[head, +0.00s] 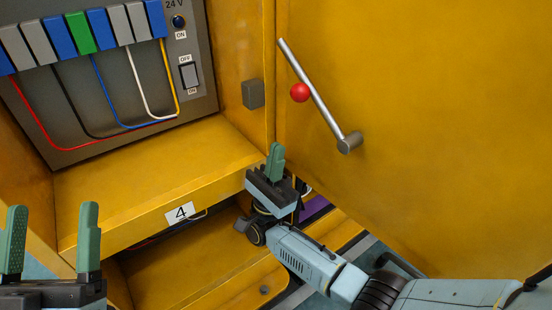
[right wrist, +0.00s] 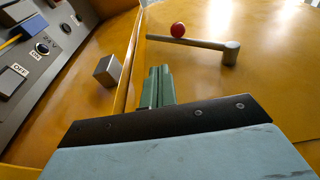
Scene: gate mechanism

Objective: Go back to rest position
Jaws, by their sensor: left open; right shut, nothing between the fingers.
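My left gripper (head: 48,242) is at the lower left of the head view, its two green fingers wide apart with nothing between them. My right gripper (head: 275,163) is in front of the cabinet's edge, its green fingers together and empty. In the right wrist view its closed fingers (right wrist: 158,86) point toward the door's hinge-side edge. A yellow door (head: 420,130) stands open at the right. It carries a metal lever (head: 318,92) with a red ball (head: 299,92), up and to the right of my right gripper and apart from it.
The yellow cabinet (head: 130,190) is open, with a panel of coloured blocks (head: 80,35), wires and a switch (head: 189,74). A grey block (head: 253,93) sits on its side wall. The door limits room at the right.

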